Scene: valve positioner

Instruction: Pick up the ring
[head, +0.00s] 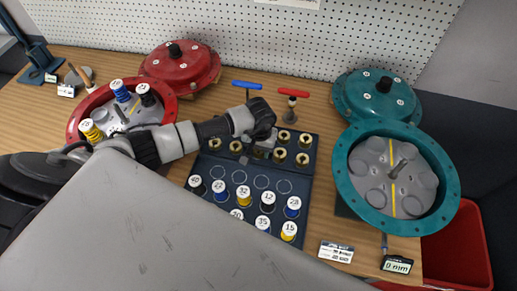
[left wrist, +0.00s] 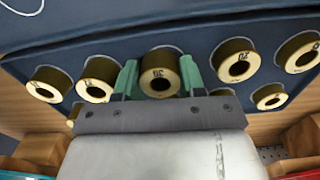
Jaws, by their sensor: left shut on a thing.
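Several brass rings stand in the upper part of the dark blue case (head: 313,190); one ring (head: 305,140) is at its right. My left gripper (head: 262,153) reaches down over the middle of these rings. In the left wrist view, its two green fingers (left wrist: 160,80) are shut on a brass ring (left wrist: 161,63), one on each side. The ring's number is upside down and hard to read. It still appears to be among its neighbours, and I cannot tell whether it is lifted. In the head view the held ring is mostly hidden by the gripper. My right gripper is not in view.
Numbered spools (head: 244,197) stand in the case's lower part. An open red housing (head: 75,123) with spools is left; an open teal housing (head: 452,190) is right. A gauge (head: 397,264) is at front right.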

